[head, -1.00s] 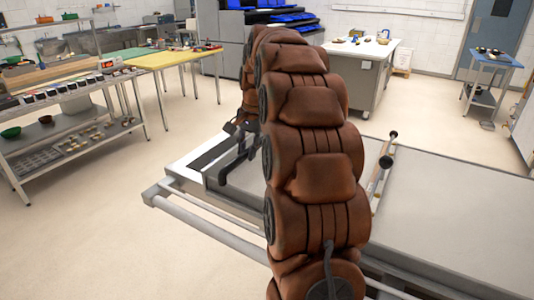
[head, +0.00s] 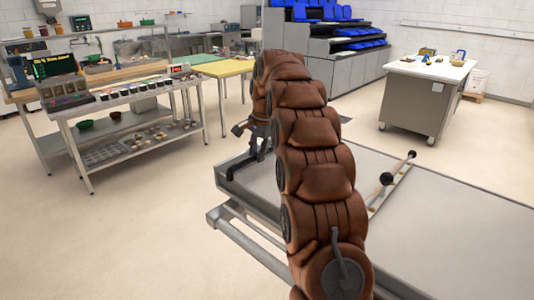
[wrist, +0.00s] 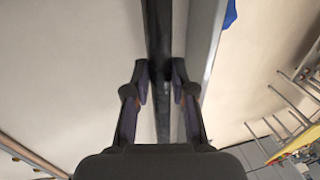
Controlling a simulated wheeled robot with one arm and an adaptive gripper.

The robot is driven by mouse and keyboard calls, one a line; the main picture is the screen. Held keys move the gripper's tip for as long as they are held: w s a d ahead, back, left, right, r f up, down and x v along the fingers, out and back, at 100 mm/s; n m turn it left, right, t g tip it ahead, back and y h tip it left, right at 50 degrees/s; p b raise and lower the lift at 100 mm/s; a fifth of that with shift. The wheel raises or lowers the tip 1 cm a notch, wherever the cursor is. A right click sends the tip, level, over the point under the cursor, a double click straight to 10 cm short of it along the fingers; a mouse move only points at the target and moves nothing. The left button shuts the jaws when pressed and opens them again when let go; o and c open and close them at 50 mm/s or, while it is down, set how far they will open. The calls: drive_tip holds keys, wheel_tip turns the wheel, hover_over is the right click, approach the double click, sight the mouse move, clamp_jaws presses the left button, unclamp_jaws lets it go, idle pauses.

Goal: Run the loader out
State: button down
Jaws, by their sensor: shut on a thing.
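The loader is a long flat grey bed (head: 450,215) with a low raised rim, on a metal frame with a tubular rail (head: 240,240) along its near side. My gripper (head: 257,135) is at the bed's far left end, partly hidden by my brown arm. In the wrist view, my gripper (wrist: 160,82) is shut on a dark bar (wrist: 158,30), with one finger on each side. The pale bed (wrist: 75,85) shows left of the bar. The bed's middle is hidden behind my arm in the head view.
A tan strip with black knobs (head: 395,185) lies across the bed. A steel shelf table (head: 130,110) and a yellow-topped table (head: 225,68) stand at the left. A white-topped cabinet (head: 425,95) stands behind. The floor left of the loader is clear.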

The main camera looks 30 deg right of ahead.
drive_tip(key=shift+w+a+r+p, duration=0.1)
drive_tip(key=shift+w+a+p, duration=0.15)
drive_tip(key=shift+w, duration=0.55)
drive_tip(key=shift+w+a+p, duration=0.1)
drive_tip(key=shift+w+a, duration=0.15)
drive_tip(key=shift+w, duration=0.55)
drive_tip(key=c, duration=1)
unclamp_jaws()
drive_tip(key=shift+w, duration=0.15)
drive_tip(key=shift+s, duration=0.2)
